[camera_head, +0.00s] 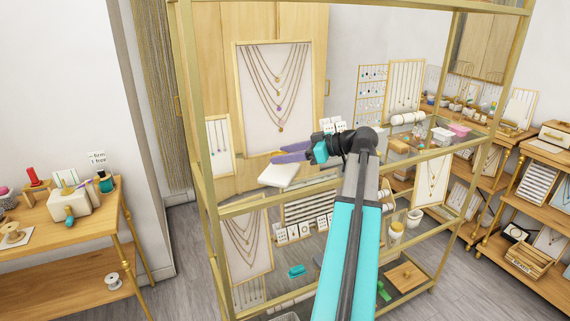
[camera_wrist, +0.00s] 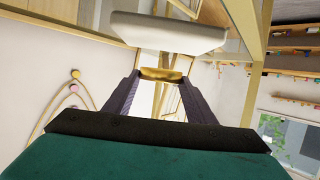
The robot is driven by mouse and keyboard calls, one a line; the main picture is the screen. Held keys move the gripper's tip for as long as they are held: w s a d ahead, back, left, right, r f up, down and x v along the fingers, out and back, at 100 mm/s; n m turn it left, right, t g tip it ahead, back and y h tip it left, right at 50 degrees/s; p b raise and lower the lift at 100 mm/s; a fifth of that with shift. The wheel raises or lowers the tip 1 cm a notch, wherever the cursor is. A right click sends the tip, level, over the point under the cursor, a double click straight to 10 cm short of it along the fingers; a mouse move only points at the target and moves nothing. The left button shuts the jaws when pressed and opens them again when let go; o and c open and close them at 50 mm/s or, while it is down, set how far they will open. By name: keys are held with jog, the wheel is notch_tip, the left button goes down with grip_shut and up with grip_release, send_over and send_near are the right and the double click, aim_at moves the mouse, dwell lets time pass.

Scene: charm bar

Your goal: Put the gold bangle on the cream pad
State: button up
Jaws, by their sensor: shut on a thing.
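My gripper (camera_head: 279,153) reaches out at the left side of the brass-framed shelf. In the wrist view my gripper (camera_wrist: 161,78) is shut on the gold bangle (camera_wrist: 161,74), which spans between the two purple fingertips. The cream pad (camera_head: 279,174) lies just below my fingers in the head view. In the wrist view the cream pad (camera_wrist: 168,34) is a thick pale slab just past the bangle. Whether the bangle touches the pad cannot be told.
A brass-framed glass shelf (camera_head: 208,180) surrounds the arm, with its posts and rails close by. A large necklace board (camera_head: 262,105) stands behind the pad. A smaller necklace frame (camera_head: 219,146) stands to its left. Jewellery cards and bottles sit on the level below.

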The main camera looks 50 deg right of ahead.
aim_at(286, 171)
jog(key=shift+f, duration=0.15)
jog(key=shift+f+p, duration=0.8)
jog(key=shift+f, duration=0.8)
jog(key=shift+f, duration=0.15)
jog(key=o, duration=1)
jog(key=shift+s+d+r, duration=0.25)
jog(key=shift+s, duration=0.25)
jog(key=b+v, duration=0.3)
jog(key=v, duration=0.8)
